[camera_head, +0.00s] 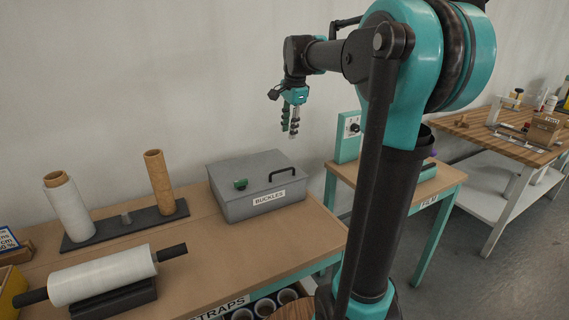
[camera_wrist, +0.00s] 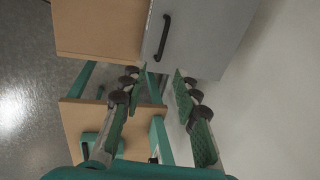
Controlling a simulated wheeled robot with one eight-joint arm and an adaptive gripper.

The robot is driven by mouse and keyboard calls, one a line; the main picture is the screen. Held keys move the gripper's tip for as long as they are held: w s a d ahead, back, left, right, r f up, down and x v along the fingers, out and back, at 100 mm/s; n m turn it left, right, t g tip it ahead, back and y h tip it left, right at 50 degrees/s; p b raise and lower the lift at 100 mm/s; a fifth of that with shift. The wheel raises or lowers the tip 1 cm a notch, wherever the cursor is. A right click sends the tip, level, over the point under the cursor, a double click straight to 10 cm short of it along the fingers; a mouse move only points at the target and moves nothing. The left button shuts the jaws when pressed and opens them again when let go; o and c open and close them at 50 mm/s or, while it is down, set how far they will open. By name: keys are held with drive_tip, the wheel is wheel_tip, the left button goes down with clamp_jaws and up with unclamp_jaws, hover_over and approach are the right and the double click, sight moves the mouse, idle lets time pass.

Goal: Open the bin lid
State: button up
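The grey bin (camera_head: 233,208) labelled BUCKLES stands on the wooden bench, its flat lid (camera_head: 246,167) shut. The handle (camera_wrist: 163,38) shows beyond the fingertips on the grey lid (camera_wrist: 205,35).
Left of the bin, a dark stand (camera_head: 125,226) holds a white roll (camera_head: 69,212) and a cardboard tube (camera_head: 159,182). A wrapped roll (camera_head: 103,276) lies in front. A teal-framed table (camera_head: 440,182) stands right of the bench, with a gap between. The wall is close behind.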

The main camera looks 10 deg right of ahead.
approach(284, 170)
drive_tip(key=x, duration=0.7)
drive_tip(key=shift+w+a+f, duration=0.15)
drive_tip(key=shift+w+f, duration=0.1)
drive_tip(key=shift+f, duration=0.05)
drive_tip(key=shift+c, duration=0.5)
clamp_jaws()
